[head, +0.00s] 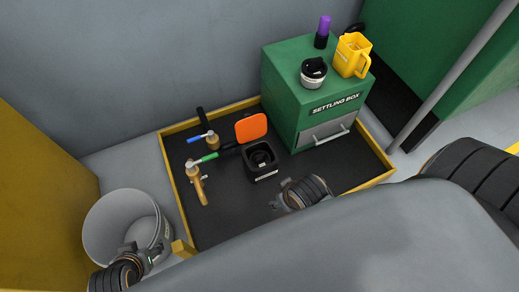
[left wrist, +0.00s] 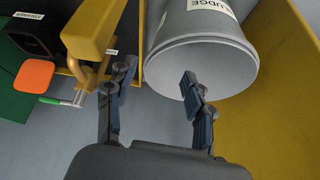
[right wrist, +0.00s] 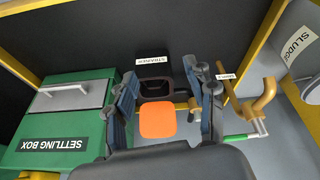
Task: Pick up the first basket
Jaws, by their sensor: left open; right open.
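A black square strainer (head: 262,174) stands open in the yellow-rimmed tray, with a dark round insert (head: 260,157) inside that looks like a basket. Its orange lid (head: 250,127) is swung up behind it. The strainer also shows in the right wrist view (right wrist: 153,97). A black and silver round container (head: 313,74) sits on the settling box; I cannot tell if it is a basket. My right gripper (head: 279,199) is open and empty in front and right of the strainer, its fingers (right wrist: 160,88) apart. My left gripper (head: 145,252) is open and empty by the grey bucket's near rim.
The green settling box (head: 285,90) carries a yellow jug (head: 351,58) and a purple-capped bottle (head: 322,35). Brass pipes with blue (head: 197,139) and green (head: 207,158) valve handles stand left of the strainer. A grey sludge bucket (head: 100,228) stands left of the tray (head: 225,228).

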